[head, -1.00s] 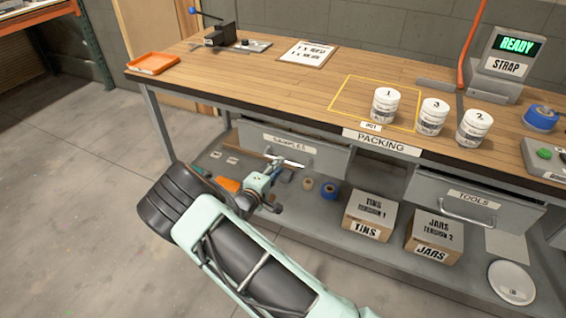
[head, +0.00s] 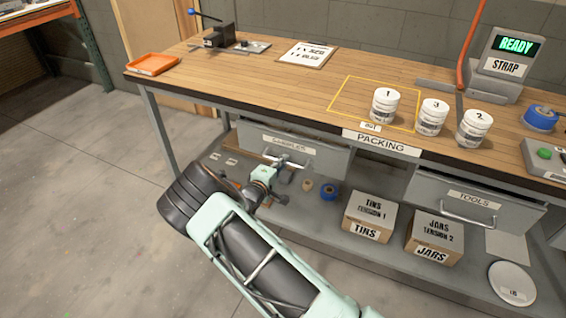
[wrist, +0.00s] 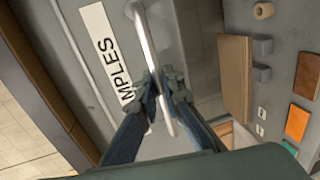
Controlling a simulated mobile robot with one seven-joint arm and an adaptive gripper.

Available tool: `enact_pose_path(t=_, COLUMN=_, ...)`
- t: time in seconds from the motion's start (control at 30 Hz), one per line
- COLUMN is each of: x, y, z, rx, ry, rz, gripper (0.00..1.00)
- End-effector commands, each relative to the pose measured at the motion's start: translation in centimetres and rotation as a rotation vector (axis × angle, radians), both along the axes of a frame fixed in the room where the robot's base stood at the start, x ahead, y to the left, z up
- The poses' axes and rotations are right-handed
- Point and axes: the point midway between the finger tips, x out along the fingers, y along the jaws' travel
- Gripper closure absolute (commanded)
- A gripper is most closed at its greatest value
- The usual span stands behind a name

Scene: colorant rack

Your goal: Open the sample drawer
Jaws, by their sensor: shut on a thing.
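The sample drawer (head: 325,160) is a grey drawer under the left part of the bench, with a white label that reads SAMPLES. Its front looks flush under the bench top. The label also shows partly in the wrist view (wrist: 107,55). The drawer's handle (wrist: 146,40) is a pale bar running between my fingers. My gripper (wrist: 164,88) is shut on this handle, close in front of the drawer face. In the head view my gripper (head: 273,163) is at the handle, and its fingers are small and partly hidden by my wrist.
A TOOLS drawer (head: 480,203) is at the right. Several white jars and an orange tray (head: 153,63) stand on the bench top. Floor at the left is clear.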

Motion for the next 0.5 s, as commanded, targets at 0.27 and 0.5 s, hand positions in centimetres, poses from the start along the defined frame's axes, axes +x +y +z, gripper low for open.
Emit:
enact_pose_path(t=0.27, x=0.0, y=0.0, z=0.0, rx=0.0, ry=0.0, rz=0.0, gripper=1.0)
enact_pose_path(t=0.5, x=-1.6, y=0.7, z=0.0, rx=0.0, ry=0.003, rz=0.002, gripper=1.0)
